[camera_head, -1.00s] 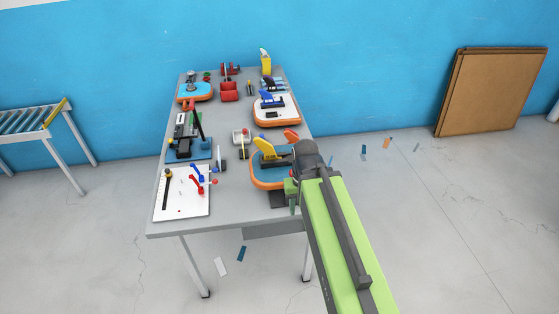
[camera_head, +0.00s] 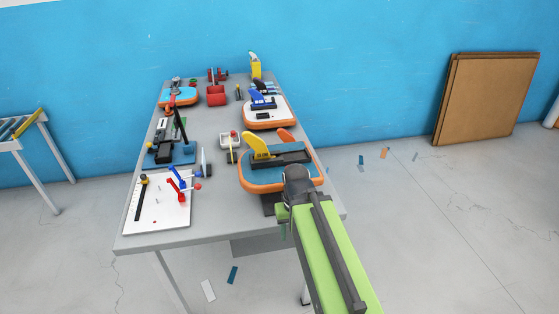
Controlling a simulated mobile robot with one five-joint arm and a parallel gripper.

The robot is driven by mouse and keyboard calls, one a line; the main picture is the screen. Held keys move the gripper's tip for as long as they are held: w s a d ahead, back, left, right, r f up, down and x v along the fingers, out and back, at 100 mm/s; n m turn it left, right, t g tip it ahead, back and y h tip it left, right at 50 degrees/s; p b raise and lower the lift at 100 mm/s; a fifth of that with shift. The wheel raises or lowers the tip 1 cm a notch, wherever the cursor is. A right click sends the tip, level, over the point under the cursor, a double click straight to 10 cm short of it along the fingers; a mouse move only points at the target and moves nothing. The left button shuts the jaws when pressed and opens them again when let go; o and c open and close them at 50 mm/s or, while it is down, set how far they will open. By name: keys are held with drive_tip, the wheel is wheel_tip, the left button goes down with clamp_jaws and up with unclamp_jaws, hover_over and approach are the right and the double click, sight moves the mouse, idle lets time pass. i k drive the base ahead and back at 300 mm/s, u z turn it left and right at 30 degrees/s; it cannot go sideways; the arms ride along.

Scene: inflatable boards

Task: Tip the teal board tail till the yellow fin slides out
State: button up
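The teal board tail (camera_head: 255,178) with an orange rim lies at the right front of the grey table. A dark fin box sits on top of it. The yellow fin (camera_head: 256,146) stands at the left end of that box, and an orange fin (camera_head: 286,136) stands behind it. My green arm reaches in from the lower right. My gripper (camera_head: 285,222) is at the table's front edge, just in front of the board tail. Its fingers are mostly hidden by the arm, so I cannot tell whether it touches the board or is open.
A white sheet (camera_head: 150,215) with red and blue tools lies at the front left. A white board tail (camera_head: 270,120) with a blue fin is behind the teal one. A red bin (camera_head: 216,97) stands further back.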

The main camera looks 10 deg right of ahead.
sight(261, 176)
drive_tip(key=k, duration=0.15)
drive_tip(key=u, duration=3.15)
drive_tip(key=i, duration=0.7)
drive_tip(key=z, duration=2.95)
drive_tip(key=i, duration=0.1)
drive_tip(key=u, duration=0.55)
